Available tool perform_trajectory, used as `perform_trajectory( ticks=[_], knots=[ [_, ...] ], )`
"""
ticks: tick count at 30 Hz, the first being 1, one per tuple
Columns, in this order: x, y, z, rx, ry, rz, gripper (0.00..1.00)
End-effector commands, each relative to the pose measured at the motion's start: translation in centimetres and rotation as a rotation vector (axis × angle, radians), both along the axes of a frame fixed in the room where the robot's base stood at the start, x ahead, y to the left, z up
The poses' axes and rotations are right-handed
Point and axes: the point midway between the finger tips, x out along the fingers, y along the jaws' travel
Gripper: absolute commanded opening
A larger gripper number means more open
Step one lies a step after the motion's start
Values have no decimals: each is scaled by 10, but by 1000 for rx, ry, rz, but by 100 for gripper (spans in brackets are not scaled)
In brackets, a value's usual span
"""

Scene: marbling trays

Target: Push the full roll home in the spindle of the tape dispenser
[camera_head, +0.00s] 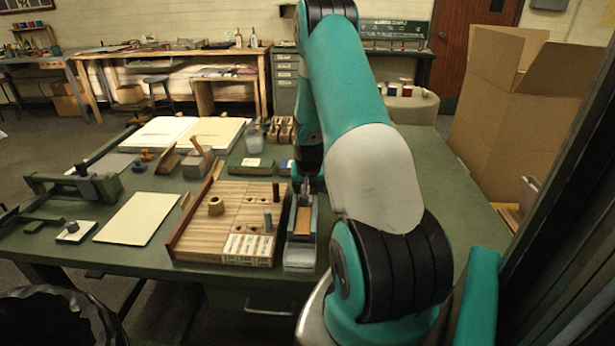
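The tape dispenser (299,255) appears to be the long, narrow grey body near the table's front edge, beside the wooden board. A tan-brown piece (303,220) shows in its middle; I cannot tell whether this is the full roll or another part. My gripper (306,203) points down over the dispenser's far part. Its fingertips are small and partly lost against the dispenser, so I cannot tell whether they are open, shut or touching anything. The spindle is not clearly visible, and my arm hides the area to the right.
A slatted wooden board (240,193) lies left of the dispenser, bearing a small tan ring (216,205) and upright pegs. The green table (455,205) is clear at right.

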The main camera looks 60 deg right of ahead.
Motion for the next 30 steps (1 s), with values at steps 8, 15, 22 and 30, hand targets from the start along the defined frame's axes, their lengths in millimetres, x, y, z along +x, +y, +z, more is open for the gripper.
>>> perform_trajectory(
  ticks=[8,15,22,30],
  knots=[
    [-1,1,2,2,2,0,38],
    [-1,1,3,1,2,0,38],
    [0,0,4,1,2,0,93],
    [-1,2,8,1,1,0,93]
  ],
)
